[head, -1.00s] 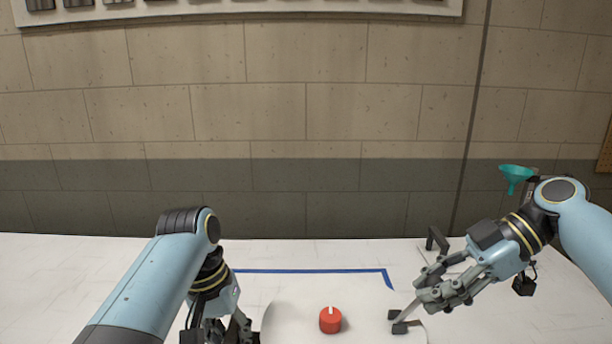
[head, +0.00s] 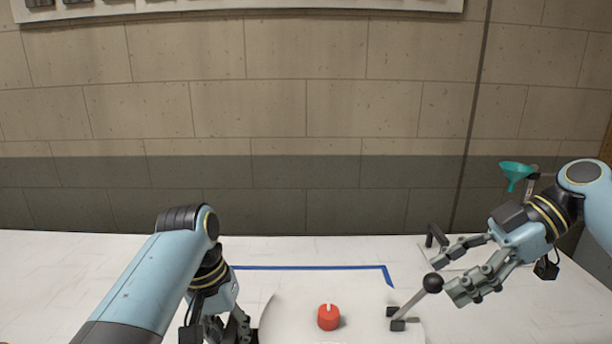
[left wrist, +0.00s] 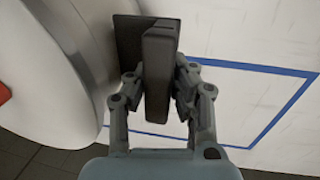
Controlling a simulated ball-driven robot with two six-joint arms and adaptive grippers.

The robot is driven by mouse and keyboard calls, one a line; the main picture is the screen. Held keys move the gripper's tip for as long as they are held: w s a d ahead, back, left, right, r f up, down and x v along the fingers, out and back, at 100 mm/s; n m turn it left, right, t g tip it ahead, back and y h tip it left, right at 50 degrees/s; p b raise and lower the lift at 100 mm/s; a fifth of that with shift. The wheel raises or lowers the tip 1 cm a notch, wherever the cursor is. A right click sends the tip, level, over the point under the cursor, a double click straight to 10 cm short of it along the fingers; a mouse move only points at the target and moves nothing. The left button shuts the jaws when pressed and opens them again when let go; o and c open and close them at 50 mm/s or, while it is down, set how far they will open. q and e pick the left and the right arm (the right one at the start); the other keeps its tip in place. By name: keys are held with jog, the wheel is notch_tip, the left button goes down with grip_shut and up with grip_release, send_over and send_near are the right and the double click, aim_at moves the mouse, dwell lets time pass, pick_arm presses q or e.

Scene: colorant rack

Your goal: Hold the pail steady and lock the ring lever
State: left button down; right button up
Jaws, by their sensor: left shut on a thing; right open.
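The white pail (head: 285,312) stands at the front of the table, cut off by the picture's bottom edge, with a red cap (head: 328,318) on top. The ring lever (head: 412,302) rises at a slant from dark brackets at the pail's right edge and ends in a black ball knob (head: 432,284). My right gripper (head: 446,275) is open just right of the knob, its fingers pointing at it. My left gripper (left wrist: 157,88) is shut on a dark block-like handle (left wrist: 158,62) at the pail's side. In the head view, the left gripper (head: 240,330) is partly cut off.
Blue tape (head: 310,268) marks a rectangle on the white table behind the pail. A dark grey bracket (head: 435,237) stands behind my right gripper. A teal funnel (head: 516,172) is at the far right. The table's left side is clear.

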pick_arm(q)
jog(key=shift+d, duration=0.1)
pick_arm(e)
jog(key=v, duration=0.8)
jog(key=shift+d, duration=0.2)
pick_arm(q)
jog(key=c, duration=1.1)
grip_release()
jog(key=shift+r, duration=0.15)
